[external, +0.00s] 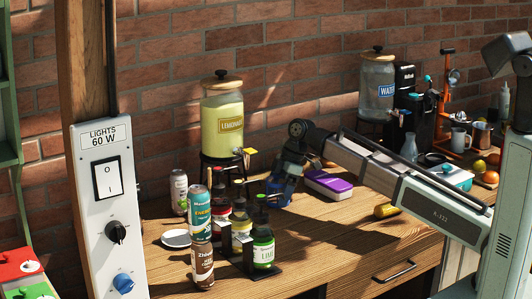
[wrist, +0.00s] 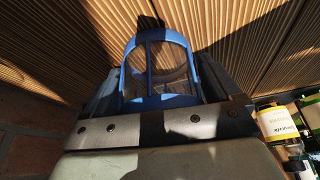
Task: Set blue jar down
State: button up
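The blue jar (wrist: 161,101) is between the two fingers of my gripper (wrist: 156,78) in the wrist view. It has blue bands and a see-through middle, and the wood table top (wrist: 240,25) shows beyond it. In the external view my gripper (external: 291,168) points down over the table, left of the purple-topped box, with the blue jar (external: 284,190) low in its fingers. The fingers sit close on both sides of the jar. The jar's lower end is close to the table top; I cannot tell whether it touches.
Bottles and cans, including a green lime bottle (external: 263,248) and a teal can (external: 201,212), crowd just left of my gripper. A lemonade dispenser (external: 222,118) stands behind. A purple-topped box (external: 329,184) lies to the right. The table front (external: 310,250) is clear.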

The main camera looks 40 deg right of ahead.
jog(key=shift+o, duration=0.7)
jog(key=shift+r, duration=0.25)
jog(key=w+v, duration=0.1)
jog(key=v, duration=1)
jog(key=shift+s+d+r, duration=0.2)
jog(key=shift+s+r, duration=0.15)
jog(key=shift+s, duration=0.15)
